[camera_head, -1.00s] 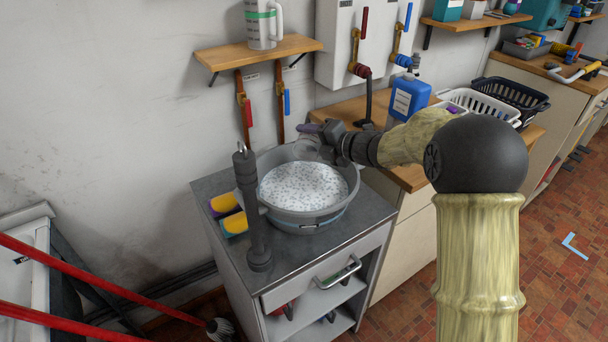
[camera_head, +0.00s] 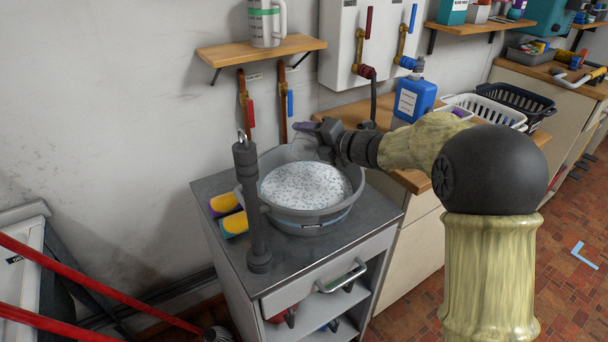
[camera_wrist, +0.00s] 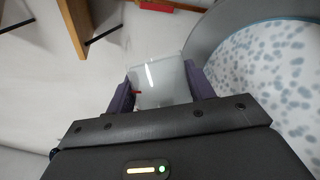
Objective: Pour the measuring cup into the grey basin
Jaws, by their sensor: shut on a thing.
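The grey basin (camera_head: 335,215) stands on the dark top of a small cabinet. White contents with grey-blue specks fill much of it. Its rim also shows at the upper right of the wrist view (camera_wrist: 212,32). My gripper (camera_head: 318,130) is over the basin's back rim in the head view. In the wrist view its purple fingers (camera_wrist: 160,88) are shut on the clear measuring cup (camera_wrist: 160,76), which has a small red mark. The cup is faint in the head view (camera_head: 305,149). Its contents and exact tilt cannot be told.
Yellow-and-purple sponges (camera_head: 229,212) lie left of the basin. A dark upright post (camera_head: 250,205) stands at its front left. A blue jug (camera_head: 414,99) and a white basket (camera_head: 482,109) are on the wooden counter to the right. A shelf (camera_head: 262,53) hangs above.

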